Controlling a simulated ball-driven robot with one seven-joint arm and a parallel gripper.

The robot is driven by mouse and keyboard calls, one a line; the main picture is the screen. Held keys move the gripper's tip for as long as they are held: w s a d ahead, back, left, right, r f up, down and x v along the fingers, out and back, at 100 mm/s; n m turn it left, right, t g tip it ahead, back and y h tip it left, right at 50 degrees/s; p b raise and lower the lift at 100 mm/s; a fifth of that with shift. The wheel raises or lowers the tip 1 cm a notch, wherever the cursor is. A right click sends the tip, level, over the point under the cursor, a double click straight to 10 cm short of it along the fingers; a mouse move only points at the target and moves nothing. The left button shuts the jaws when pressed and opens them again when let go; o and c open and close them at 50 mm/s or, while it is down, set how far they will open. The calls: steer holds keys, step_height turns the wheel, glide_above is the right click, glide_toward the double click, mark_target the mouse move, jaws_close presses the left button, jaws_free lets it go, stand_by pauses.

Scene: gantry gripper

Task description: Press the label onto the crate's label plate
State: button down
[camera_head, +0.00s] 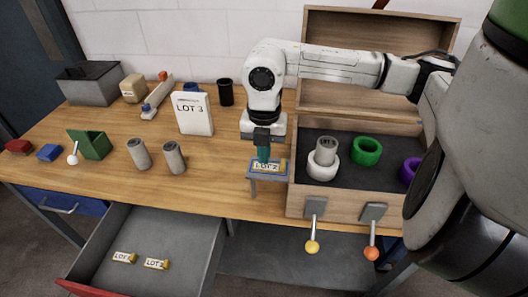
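A label reading "LOT 2" (266,168), white with a yellow end, lies on a small blue-grey stand (253,178) at the table's front edge. My gripper (264,160) points down with its teal fingers right over the label. The fingertips overlap its upper edge; I cannot tell whether they grip it or only touch it. The wooden crate (345,206) stands just right of the stand, lid up. I cannot make out a label plate on the crate for certain. Two more labels (123,258) (156,264) lie in the open drawer.
The crate holds white, green (366,151) and purple rings and a grey cylinder (326,150). Two ball-ended levers (313,230) (372,238) are on its front. A white "LOT 3" sign (192,115) and two grey cylinders (140,155) stand left. An open drawer (170,235) juts out below.

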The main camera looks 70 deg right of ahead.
steer(key=shift+f, duration=0.25)
steer(key=shift+f+b, duration=0.35)
steer(key=shift+b, duration=0.25)
steer(key=shift+f+b, duration=0.3)
steer(key=shift+b, duration=0.05)
steer(key=shift+r, duration=0.2)
steer(key=shift+r+p, duration=1.4)
steer(key=shift+r, duration=2)
